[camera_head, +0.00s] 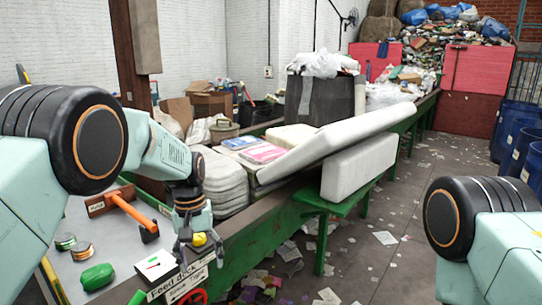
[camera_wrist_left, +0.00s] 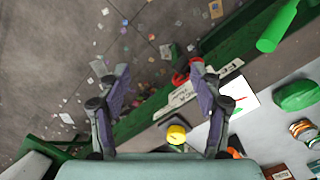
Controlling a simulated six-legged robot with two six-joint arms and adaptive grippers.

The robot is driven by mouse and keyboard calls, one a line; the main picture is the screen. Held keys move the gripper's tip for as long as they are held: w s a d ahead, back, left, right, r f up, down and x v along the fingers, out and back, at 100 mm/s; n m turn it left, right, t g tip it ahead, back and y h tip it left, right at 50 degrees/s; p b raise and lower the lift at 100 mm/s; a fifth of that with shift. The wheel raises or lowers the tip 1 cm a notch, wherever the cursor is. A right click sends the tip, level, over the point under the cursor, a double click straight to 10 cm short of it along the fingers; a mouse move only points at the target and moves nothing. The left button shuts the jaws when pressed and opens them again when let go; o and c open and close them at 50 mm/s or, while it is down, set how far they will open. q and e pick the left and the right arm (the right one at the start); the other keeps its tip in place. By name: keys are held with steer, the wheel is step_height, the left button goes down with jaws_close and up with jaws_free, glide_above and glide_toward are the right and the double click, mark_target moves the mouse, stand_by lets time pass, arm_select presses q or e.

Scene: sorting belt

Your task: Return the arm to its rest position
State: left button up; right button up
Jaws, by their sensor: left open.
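My left arm comes in from the left in the head view. Its gripper (camera_head: 201,250) points down over the belt-side edge of the grey table (camera_head: 115,240). In the left wrist view the gripper (camera_wrist_left: 160,80) has its two fingers wide apart, with nothing between the tips. A small yellow object (camera_head: 198,239) shows by the fingers; it also shows in the left wrist view (camera_wrist_left: 176,134), near the base of the right-hand finger. I cannot tell what it rests on. My right arm shows at the lower right of the head view, but its gripper is out of view.
The table holds an orange-handled hammer (camera_head: 131,211), small tins (camera_head: 82,251), a green object (camera_head: 97,277) and a white box (camera_head: 155,264). A "Feed deck" sign (camera_head: 180,287) is on the edge. The green-framed belt (camera_head: 260,229) carries bales and slabs. Litter covers the floor.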

arm_select(q)
steer(key=s+a+f+t+b, duration=0.15)
steer(key=s+f, duration=0.25)
steer(key=f, duration=0.4)
steer(key=s+a+f+m+t+y+b, duration=0.15)
steer(key=s+f, duration=0.25)
steer(key=f, duration=0.4)
steer(key=s+a+f+t+h+b, duration=0.1)
steer(key=s+a+f+b, duration=0.2)
steer(key=f, duration=0.5)
steer(key=s+f+g+b, duration=0.1)
steer(key=s+f+b, duration=0.2)
steer(key=s, duration=0.7)
steer(key=s+f+g+b, duration=0.1)
steer(key=s+f+b, duration=0.2)
steer(key=s+f, duration=0.3)
steer(key=s+f+g+b, duration=0.1)
steer(key=s+f+b, duration=0.3)
steer(key=s, duration=1)
steer(key=shift+a+f, duration=0.25)
arm_select(e)
step_height(320, 180, down, 16)
arm_select(q)
steer(key=shift+w, duration=0.15)
arm_select(e)
steer(key=shift+w+d+f, duration=0.1)
steer(key=shift+w+f, duration=0.05)
steer(key=shift+w, duration=0.15)
steer(key=shift+s, duration=0.1)
